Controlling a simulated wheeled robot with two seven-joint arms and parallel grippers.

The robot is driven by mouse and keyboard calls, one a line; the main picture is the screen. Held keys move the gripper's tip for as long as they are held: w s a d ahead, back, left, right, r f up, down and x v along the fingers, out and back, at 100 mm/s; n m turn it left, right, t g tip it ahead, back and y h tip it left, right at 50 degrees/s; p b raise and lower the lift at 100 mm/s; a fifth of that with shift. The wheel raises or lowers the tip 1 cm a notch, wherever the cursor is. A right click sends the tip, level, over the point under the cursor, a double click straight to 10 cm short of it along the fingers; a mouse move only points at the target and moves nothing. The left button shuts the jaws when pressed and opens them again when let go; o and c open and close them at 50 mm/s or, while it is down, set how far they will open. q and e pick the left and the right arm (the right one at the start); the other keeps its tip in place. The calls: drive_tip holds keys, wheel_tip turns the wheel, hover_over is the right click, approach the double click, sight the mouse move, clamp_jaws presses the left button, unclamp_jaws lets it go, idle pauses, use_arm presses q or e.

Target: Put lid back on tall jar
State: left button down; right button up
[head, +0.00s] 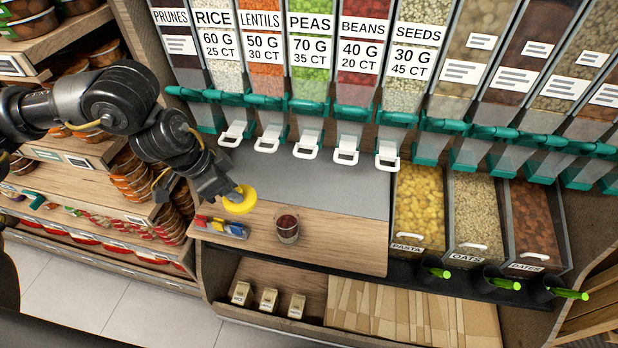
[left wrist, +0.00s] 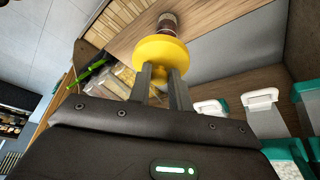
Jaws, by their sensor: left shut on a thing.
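A yellow round lid (head: 240,200) is held by my left gripper (head: 232,193) above the left part of the wooden counter. In the left wrist view the gripper's two fingers (left wrist: 162,86) are shut on the lid (left wrist: 160,55), on its near side. A clear jar with dark red contents (head: 287,226) stands upright and open on the counter, to the right of the lid. The jar (left wrist: 168,22) also shows just beyond the lid in the left wrist view, partly hidden by it. The lid and jar are apart in the head view. My right gripper is not in view.
Small red, yellow and blue items (head: 222,227) lie on the counter's left end. Dispensers with white handles (head: 307,145) line the back. Open bins of pasta (head: 418,205), oats and dates stand to the right. The grey counter mat (head: 345,195) is clear.

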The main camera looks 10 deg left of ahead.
use_arm(q)
drive_tip(key=shift+r, duration=0.2)
drive_tip(key=w+d+f+m+g+p, duration=0.1)
drive_tip(key=w+d+f+m+p, duration=0.2)
drive_tip(key=w+d+p, duration=0.5)
wheel_tip(320, 180, down, 15)
drive_tip(key=m+h+b, duration=0.1)
drive_tip(key=m+b, duration=0.1)
drive_tip(key=b, duration=0.2)
drive_tip(key=shift+w+a+g, duration=0.25)
drive_tip(key=shift+w+g, duration=0.05)
drive_tip(key=shift+g, duration=0.1)
drive_tip(key=shift+a+p, duration=0.15)
drive_tip(key=shift+p, duration=0.35)
idle(0.9)
drive_tip(key=shift+f, duration=0.2)
idle(0.7)
drive_tip(key=shift+p, duration=0.4)
